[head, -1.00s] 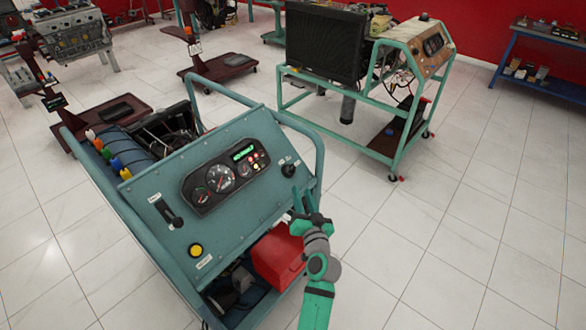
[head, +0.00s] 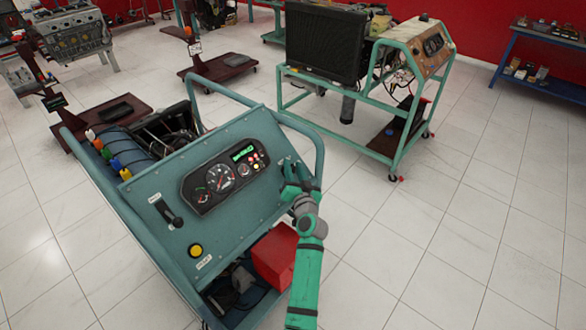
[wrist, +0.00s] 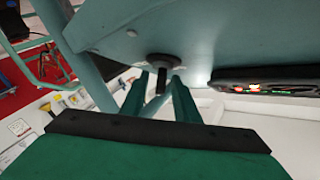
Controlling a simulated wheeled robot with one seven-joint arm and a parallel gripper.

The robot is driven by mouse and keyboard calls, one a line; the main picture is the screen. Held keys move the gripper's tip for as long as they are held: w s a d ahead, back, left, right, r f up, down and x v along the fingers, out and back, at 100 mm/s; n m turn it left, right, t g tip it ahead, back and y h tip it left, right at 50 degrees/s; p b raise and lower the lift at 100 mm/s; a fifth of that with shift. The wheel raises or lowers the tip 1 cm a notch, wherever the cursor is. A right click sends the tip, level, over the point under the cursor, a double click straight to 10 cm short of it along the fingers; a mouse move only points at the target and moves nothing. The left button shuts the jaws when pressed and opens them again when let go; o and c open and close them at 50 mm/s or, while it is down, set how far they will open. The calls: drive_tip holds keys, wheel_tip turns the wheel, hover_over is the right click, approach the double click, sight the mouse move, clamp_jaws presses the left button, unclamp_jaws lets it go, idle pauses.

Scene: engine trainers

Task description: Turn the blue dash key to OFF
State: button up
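The dash key (wrist: 161,80) is a dark tab on a round dark base on the panel's underside as seen in the wrist view; no blue shows on it. My gripper (wrist: 160,88) has its two green fingers on either side of the key, with narrow gaps visible, so it looks open around it. In the head view my gripper (head: 291,172) is at the right end of the teal dash panel (head: 225,215) and hides the key. The OFF marking cannot be read.
The gauge cluster (head: 224,176) with lit lamps lies left of the key. A dark lever (head: 168,212) and a yellow button (head: 195,250) are farther left. A teal tube frame (head: 319,150) rises beside my gripper. Clear tiled floor lies to the right.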

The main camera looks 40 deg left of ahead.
drive_tip(key=shift+a, duration=0.1)
clamp_jaws()
drive_tip(key=shift+n+g+y, duration=0.4)
drive_tip(key=shift+n+y, duration=0.1)
drive_tip(key=shift+n, duration=0.3)
drive_tip(key=shift+w+n+g+y, duration=0.1)
drive_tip(key=shift+n+g+y, duration=0.3)
drive_tip(key=shift+n+y, duration=0.2)
drive_tip(key=n+g+y, duration=0.3)
drive_tip(key=n+g, duration=0.1)
drive_tip(key=n, duration=0.1)
drive_tip(key=shift+n+g, duration=0.4)
drive_tip(key=shift+s+n+g+y, duration=0.2)
drive_tip(key=shift+n+g+y, duration=0.4)
drive_tip(key=shift+n+g, duration=1.35)
drive_tip(key=shift+n, duration=0.35)
unclamp_jaws()
